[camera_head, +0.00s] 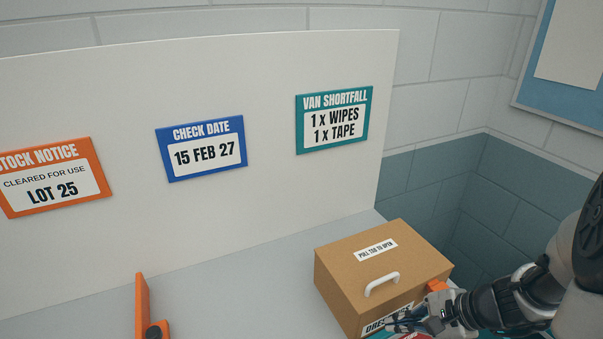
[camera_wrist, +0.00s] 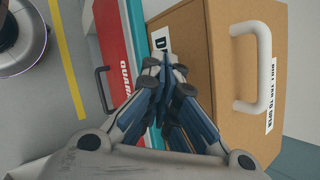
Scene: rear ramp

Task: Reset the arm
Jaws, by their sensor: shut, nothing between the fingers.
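My arm comes in from the right edge in the head view, and my gripper (camera_head: 418,318) is low at the front of a brown box. In the wrist view my gripper (camera_wrist: 172,80) is shut and empty, its fingers together. The brown box (camera_head: 340,268) has a white handle and a label reading "PULL TAB TO OPEN" on top; its lid is down. The box also shows in the wrist view (camera_wrist: 207,50), just right of my fingertips. I cannot tell whether my fingers touch it.
A red case (camera_wrist: 112,45) with a dark handle and a teal item (camera_wrist: 138,35) lie beside the box. Orange, blue and teal notices hang on the white panel (camera_head: 240,85). An orange upright piece (camera_head: 142,303) stands at left. Grey surface between is clear.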

